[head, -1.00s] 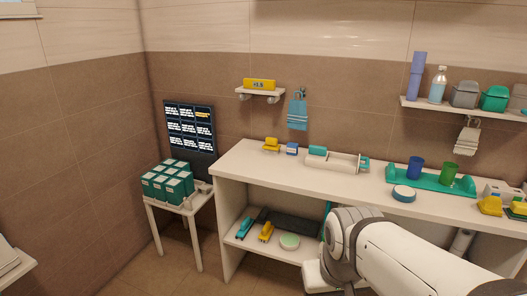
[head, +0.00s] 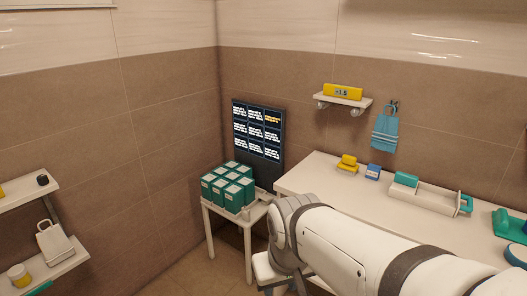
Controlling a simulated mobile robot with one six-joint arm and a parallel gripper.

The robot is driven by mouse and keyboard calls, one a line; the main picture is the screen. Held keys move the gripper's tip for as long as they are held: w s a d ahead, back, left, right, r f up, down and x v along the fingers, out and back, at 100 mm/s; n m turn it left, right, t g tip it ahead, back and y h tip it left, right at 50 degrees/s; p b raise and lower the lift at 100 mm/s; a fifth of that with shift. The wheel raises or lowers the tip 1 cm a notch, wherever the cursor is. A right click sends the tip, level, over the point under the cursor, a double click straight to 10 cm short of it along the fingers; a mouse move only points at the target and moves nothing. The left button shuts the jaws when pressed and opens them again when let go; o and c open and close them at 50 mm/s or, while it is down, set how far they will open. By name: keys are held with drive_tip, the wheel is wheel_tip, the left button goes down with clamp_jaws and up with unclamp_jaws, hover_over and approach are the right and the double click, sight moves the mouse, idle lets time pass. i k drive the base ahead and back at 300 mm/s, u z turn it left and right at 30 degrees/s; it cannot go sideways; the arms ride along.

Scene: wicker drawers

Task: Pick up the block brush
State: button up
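Two small blocky pieces that look like brushes sit at the left end of the long white counter (head: 325,190). One is yellow with a pale underside (head: 347,163); the other is blue with a pale underside (head: 373,171). A teal block (head: 404,180) lies farther right, by a pale tray-like holder (head: 432,198). I cannot tell which of these is the block brush. My white arm crosses the lower right of the head view, in front of the counter. My gripper's fingers do not show.
A small white table (head: 228,217) with several green boxes (head: 228,184) stands in the corner by a dark board (head: 257,130). White shelves (head: 68,262) stand at left. Floor between is clear.

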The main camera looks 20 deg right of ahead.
sight(348, 166)
drive_tip(key=u, duration=0.1)
drive_tip(key=i, duration=1.05)
drive_tip(key=z, duration=0.7)
drive_tip(key=i, duration=0.7)
drive_tip(key=z, duration=0.7)
